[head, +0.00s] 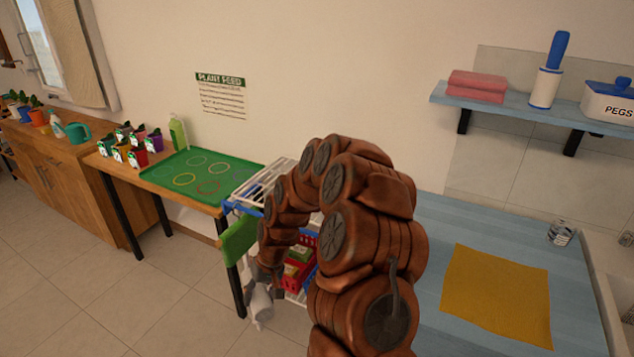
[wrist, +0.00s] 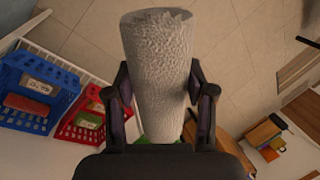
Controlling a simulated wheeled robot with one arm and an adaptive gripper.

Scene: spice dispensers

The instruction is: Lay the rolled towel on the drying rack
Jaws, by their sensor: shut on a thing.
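The rolled towel (wrist: 155,45) is a pale grey, rough-textured roll. In the wrist view it stands lengthwise between the two dark fingers of my gripper (wrist: 162,95), which is shut on it. In the head view the towel (head: 262,305) looks small and pale, hanging low beside the cart. My gripper (head: 264,284) is there just above it, partly hidden by its own links. A white wire rack (head: 268,180) with blue edges, apparently the drying rack, lies higher, behind my arm. My arm covers much of it. The towel is apart from the rack and below its level.
Red (wrist: 85,122) and blue (wrist: 38,90) baskets sit under the rack. A green cloth (head: 238,238) hangs at its left end. A green mat (head: 203,172) covers the plant table to the left. A yellow cloth (head: 497,293) lies on the blue counter (head: 440,225). The floor left is clear.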

